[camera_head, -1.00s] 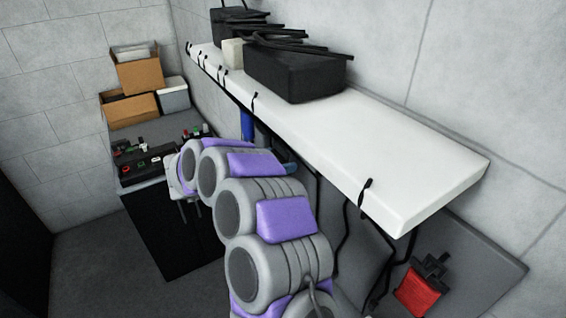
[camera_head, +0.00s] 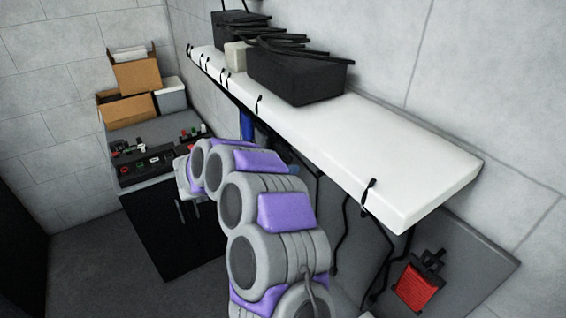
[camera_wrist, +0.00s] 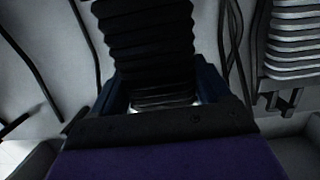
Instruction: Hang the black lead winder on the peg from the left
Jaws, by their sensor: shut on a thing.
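The black lead winder (camera_wrist: 145,35) fills the upper middle of the wrist view, its ribbed black windings running up out of frame. My gripper (camera_wrist: 163,88) is shut on its lower end, with a dark blue finger on each side. In the head view my own arm hides the gripper and the black winder. No peg can be made out clearly in either view. A grey-white winder (camera_wrist: 292,42) hangs to the right of the black one in the wrist view, apart from it. A red winder (camera_head: 416,288) hangs on the grey panel at the lower right.
A white shelf (camera_head: 400,160) juts from the wall above the panel, carrying black boxes (camera_head: 297,78) and loose leads. Black leads (camera_wrist: 82,45) hang beside the held winder. A bench (camera_head: 165,133) with devices and cardboard boxes (camera_head: 127,108) stands at the left.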

